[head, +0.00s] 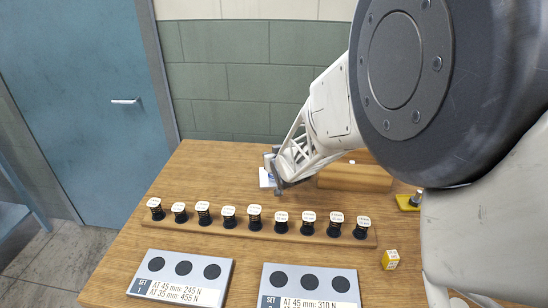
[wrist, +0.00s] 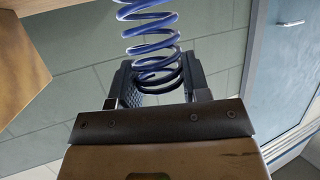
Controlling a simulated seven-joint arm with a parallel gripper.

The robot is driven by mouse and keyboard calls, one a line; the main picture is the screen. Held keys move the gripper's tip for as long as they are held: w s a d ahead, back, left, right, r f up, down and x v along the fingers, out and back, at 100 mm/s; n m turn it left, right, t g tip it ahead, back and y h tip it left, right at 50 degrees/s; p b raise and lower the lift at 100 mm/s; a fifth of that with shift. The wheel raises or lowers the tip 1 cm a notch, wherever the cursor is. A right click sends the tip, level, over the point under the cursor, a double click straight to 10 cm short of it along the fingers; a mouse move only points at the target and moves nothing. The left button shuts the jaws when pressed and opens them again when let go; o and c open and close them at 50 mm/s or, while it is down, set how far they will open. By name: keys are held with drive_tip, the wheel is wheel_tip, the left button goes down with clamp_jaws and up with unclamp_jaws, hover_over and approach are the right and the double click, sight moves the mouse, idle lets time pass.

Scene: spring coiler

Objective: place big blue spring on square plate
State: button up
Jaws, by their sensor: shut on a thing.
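A big blue spring (wrist: 150,35) stands out from between the fingers of my gripper (wrist: 157,78) in the wrist view. The fingers are shut on its dark lower coils, and its far end runs out of the top of the picture. In the head view my gripper (head: 276,172) is over the back part of the wooden table, behind the row of tagged springs. A small white flat piece (head: 264,179) with a blue mark shows beside the gripper, partly hidden. I cannot tell whether it is the square plate.
A wooden strip (head: 145,222) carries several black springs with white tags across the table. Two grey boards (head: 222,289) (head: 270,300) with dark round spots lie in front. A yellow block (head: 390,259) and a yellow-based post (head: 408,202) are at right. A wooden block (head: 355,178) stands behind.

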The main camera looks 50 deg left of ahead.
drive_tip(key=shift+f, duration=0.15)
drive_tip(key=o, duration=1)
drive_tip(key=shift+d+r, duration=0.1)
drive_tip(key=shift+r, duration=0.1)
drive_tip(key=shift+s+d+r, duration=0.2)
drive_tip(key=shift+d, duration=0.2)
drive_tip(key=shift+v, duration=5.4)
drive_tip(key=shift+s, duration=0.1)
drive_tip(key=shift+d, duration=0.1)
